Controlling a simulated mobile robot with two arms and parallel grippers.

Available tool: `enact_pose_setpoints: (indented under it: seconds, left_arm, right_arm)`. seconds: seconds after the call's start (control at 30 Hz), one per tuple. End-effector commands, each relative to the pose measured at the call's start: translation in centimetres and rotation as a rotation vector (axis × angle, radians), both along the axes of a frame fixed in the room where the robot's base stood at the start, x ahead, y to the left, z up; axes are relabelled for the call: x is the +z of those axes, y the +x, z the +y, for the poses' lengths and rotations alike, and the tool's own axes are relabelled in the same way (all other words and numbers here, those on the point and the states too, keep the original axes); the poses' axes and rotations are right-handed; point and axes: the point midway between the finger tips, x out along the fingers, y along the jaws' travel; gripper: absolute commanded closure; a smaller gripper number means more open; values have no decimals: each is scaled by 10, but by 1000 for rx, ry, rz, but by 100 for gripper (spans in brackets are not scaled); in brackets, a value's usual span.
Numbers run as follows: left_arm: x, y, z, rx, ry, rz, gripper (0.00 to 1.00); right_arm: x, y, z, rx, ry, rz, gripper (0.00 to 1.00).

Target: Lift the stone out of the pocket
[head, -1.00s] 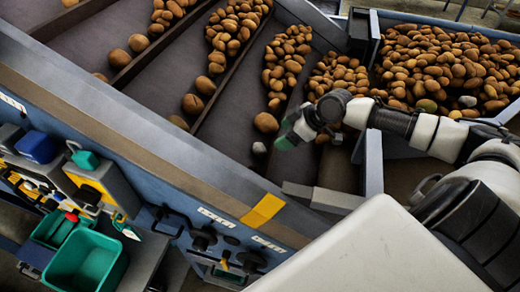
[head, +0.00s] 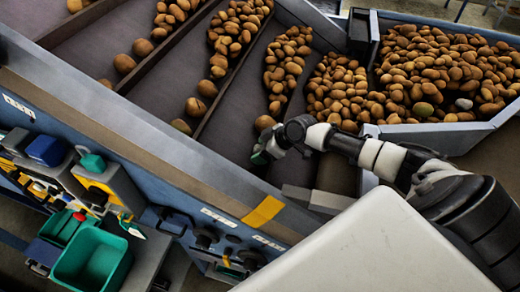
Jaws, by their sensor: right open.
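My right gripper (head: 262,154), with green fingers, is low over the dark lane of the grading table (head: 235,130), just below the lowest potato of its row. It is open, though the gap between its fingers is hard to see. The small grey stone that lay there is now hidden behind or under the gripper, so I cannot tell whether the fingers touch it. Another grey stone-like lump (head: 463,103) lies among the potatoes in the bin at the upper right. My left gripper is not in view.
Rows of potatoes (head: 284,65) lie in lanes split by raised dividers (head: 180,40). A full potato bin (head: 440,60) stands at the upper right. A green tray (head: 92,262) and tools sit at the lower left. A yellow patch (head: 263,211) marks the front rail.

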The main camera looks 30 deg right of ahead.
Motion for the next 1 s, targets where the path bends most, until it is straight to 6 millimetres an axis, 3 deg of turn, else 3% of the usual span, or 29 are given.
enact_pose_setpoints:
  seconds: [0.1,0.43,0.77,1.0]
  left_arm:
    - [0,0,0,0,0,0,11]
    - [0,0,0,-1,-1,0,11]
    - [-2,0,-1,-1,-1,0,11]
    - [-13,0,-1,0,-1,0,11]
  right_arm:
    - [0,0,0,0,0,0,31]
    - [0,0,0,0,0,0,81]
    - [3,0,0,0,0,-2,82]
    - [28,1,-1,2,-2,-7,82]
